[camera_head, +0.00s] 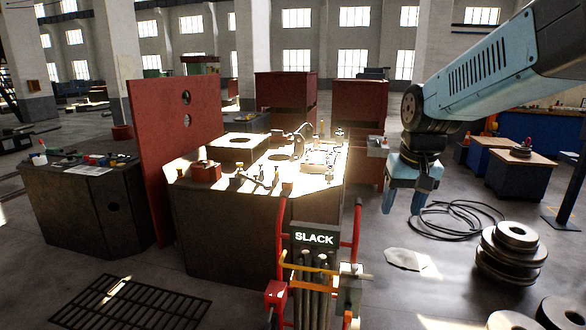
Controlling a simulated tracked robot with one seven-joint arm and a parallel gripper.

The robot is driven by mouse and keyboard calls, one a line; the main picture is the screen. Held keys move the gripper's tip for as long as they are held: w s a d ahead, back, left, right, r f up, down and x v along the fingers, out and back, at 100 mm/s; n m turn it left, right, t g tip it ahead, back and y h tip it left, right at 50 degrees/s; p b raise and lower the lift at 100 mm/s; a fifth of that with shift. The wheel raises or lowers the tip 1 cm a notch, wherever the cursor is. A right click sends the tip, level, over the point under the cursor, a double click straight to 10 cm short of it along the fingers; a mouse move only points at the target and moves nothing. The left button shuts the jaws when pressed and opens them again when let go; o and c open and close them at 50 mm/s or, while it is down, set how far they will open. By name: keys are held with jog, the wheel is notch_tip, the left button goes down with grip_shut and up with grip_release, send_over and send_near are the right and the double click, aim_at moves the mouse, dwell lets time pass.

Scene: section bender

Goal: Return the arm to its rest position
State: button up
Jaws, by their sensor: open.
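My arm (490,70) comes in from the upper right, light blue with a dark joint at its elbow. My gripper (404,203) hangs from it, pointing down, to the right of the section bender. Its blue fingers are apart and I see nothing between them. The section bender (230,235) is a dark block with a sunlit top that carries several small parts and fittings. My gripper is clear of it.
A trolley with red handles and a "SLACK" sign (314,239) stands in front of the bender. A black cable coil (455,220) and stacked rollers (510,255) lie at right. A red panel (175,130) stands behind left. A floor grate (130,303) lies front left.

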jog(key=s+r+t, duration=0.2)
jog(key=s, duration=1.1)
jog(key=shift+d+r+n+t, duration=0.2)
jog(key=shift+d+n+t, duration=0.1)
jog(key=shift+d+t, duration=0.1)
dwell(1.4)
